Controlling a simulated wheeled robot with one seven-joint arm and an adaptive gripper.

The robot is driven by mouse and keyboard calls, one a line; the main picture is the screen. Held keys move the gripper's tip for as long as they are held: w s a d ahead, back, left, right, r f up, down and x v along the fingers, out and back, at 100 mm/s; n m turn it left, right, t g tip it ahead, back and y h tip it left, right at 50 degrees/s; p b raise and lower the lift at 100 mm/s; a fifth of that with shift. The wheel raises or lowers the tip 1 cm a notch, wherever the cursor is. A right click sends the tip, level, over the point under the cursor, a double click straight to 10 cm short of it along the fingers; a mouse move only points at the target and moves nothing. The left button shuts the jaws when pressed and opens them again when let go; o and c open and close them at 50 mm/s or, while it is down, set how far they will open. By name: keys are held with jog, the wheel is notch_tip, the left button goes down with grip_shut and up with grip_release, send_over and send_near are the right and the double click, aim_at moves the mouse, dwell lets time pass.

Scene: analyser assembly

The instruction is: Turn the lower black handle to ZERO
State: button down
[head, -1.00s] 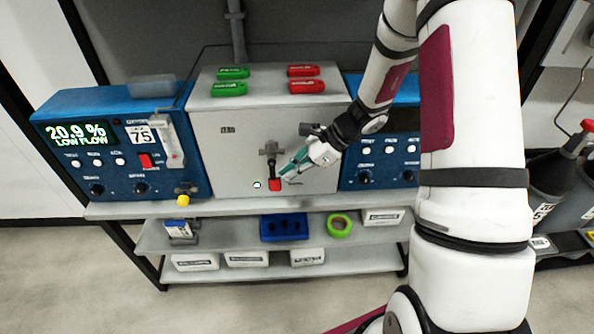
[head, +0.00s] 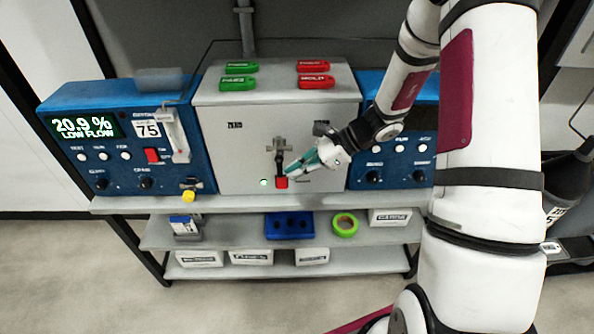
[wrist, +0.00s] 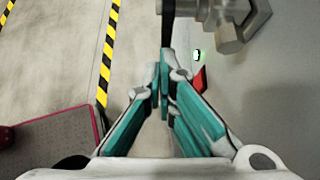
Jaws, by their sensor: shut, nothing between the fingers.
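The lower black handle (head: 280,161) hangs down from a grey valve fitting (head: 285,147) on the front of the grey cabinet, with a red block (head: 281,182) at its lower end. A small label at the cabinet's upper left (head: 235,125) seems to read ZERO. My gripper (head: 289,174) is shut and empty, just right of the handle's lower part. In the wrist view the black handle (wrist: 168,28) runs down to my shut fingertips (wrist: 165,68), with the grey fitting (wrist: 220,18) to its right. I cannot tell whether the fingers touch the handle.
Green tags (head: 238,83) and red tags (head: 316,82) lie on the cabinet top. A blue analyser (head: 110,150) showing 20.9 % LOW FLOW stands left; another blue unit (head: 385,165) is partly behind my arm. Shelves below hold a blue block (head: 289,226) and green tape (head: 345,224).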

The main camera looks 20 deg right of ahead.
jog(key=shift+a+f+y, duration=0.1)
jog(key=shift+f+y, duration=0.1)
jog(key=shift+y, duration=0.2)
jog(key=a+t+y+b, duration=0.1)
jog(key=y+b, duration=0.1)
jog(key=w+a+f+t+y+b, duration=0.1)
jog(key=y+b, duration=0.1)
jog(key=y, duration=0.1)
jog(key=a+f+y+b, duration=0.1)
jog(key=y+b, duration=0.1)
jog(key=b, duration=0.1)
jog(key=shift+w+a+t+y, duration=0.15)
jog(key=shift+a+t+y, duration=0.1)
jog(key=shift+t+y, duration=0.15)
jog(key=shift+w+a+r+t+y, duration=0.15)
jog(key=shift+a+r+y, duration=0.1)
jog(key=shift+a+y, duration=0.3)
jog(key=shift+w+a+r+t+y, duration=0.2)
jog(key=shift+a+r+y, duration=0.1)
jog(key=shift+a+y, duration=0.25)
jog(key=shift+w+a+r+t+y, duration=0.15)
jog(key=shift+a+r+y, duration=0.1)
jog(key=shift+a+y, duration=0.3)
jog(key=shift+a, duration=0.1)
